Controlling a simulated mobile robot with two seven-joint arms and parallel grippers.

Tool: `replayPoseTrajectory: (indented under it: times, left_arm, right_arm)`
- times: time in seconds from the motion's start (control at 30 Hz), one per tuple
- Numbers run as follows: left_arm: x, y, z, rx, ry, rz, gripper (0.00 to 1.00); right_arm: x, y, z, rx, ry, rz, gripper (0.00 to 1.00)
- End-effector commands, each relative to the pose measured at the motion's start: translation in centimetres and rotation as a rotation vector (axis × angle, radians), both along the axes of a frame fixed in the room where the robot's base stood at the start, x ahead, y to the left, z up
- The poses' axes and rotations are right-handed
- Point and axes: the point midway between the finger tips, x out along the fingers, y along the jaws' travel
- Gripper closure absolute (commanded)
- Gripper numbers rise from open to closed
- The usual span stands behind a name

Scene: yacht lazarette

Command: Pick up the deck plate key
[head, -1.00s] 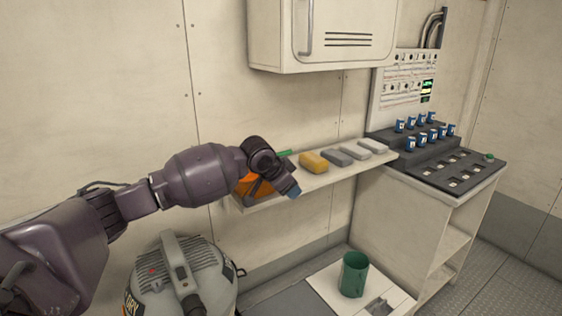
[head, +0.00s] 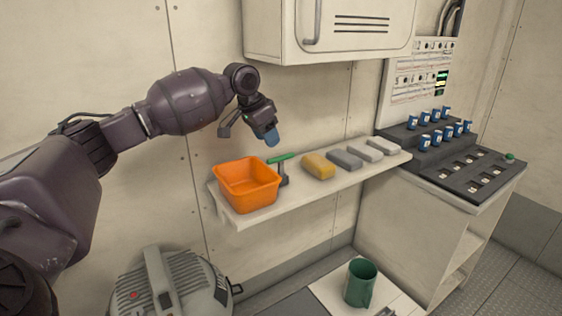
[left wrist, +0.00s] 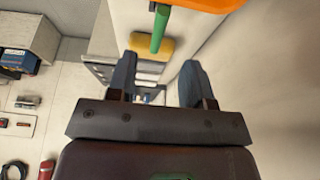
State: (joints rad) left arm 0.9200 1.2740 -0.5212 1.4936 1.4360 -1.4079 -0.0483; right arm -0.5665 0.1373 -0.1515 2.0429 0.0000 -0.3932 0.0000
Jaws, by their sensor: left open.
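The deck plate key, with a green bar handle (head: 281,158) and a dark shank, stands on the wall shelf (head: 310,185), just right of an orange bin (head: 247,184). Its green handle also shows at the top of the left wrist view (left wrist: 159,29). My left gripper (head: 254,131) is open and empty, above and behind the orange bin and a little up and left of the key. Its two blue-grey fingertips (left wrist: 158,80) stand apart in the left wrist view with nothing between them. My right gripper is not in view.
A yellow block (head: 318,166) and several grey blocks (head: 344,159) lie along the shelf right of the key. A wall cabinet (head: 340,30) hangs above. A grey vacuum (head: 172,290) and a green mug (head: 360,283) are below. A console with blue-capped items (head: 440,128) is at right.

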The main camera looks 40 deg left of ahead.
Motion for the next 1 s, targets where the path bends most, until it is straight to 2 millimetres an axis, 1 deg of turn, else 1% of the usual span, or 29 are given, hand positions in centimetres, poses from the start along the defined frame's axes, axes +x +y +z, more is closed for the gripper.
replayPoseTrajectory:
  times: [0.17, 0.33, 0.4, 0.57, 0.67, 0.9, 1.0]
  left_arm:
    - [0.6, -0.3, -1.9, -0.001, 0.005, 0.0, 0.53]
    - [1.5, -0.7, -4.3, -0.001, 0.005, -0.001, 0.53]
    - [1.8, -0.7, -4.9, -0.001, 0.004, 0.0, 0.53]
    - [2.1, -0.8, -5.5, 0.0, 0.001, 0.0, 0.53]
    - [2.4, -1.0, -6.4, 0.0, 0.003, 0.0, 0.53]
    - [3.6, -1.4, -9.5, 0.0, 0.004, -0.001, 0.53]
    - [3.9, -1.5, -9.9, 0.001, 0.001, -0.001, 0.53]
  right_arm:
    - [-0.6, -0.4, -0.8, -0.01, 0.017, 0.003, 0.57]
    - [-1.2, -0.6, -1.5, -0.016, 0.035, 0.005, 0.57]
    - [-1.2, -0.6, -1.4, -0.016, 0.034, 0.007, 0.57]
    - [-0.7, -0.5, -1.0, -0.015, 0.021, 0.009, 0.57]
    - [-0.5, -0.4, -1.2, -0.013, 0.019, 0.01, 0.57]
    - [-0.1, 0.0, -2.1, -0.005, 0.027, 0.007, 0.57]
    - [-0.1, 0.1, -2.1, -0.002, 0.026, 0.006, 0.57]
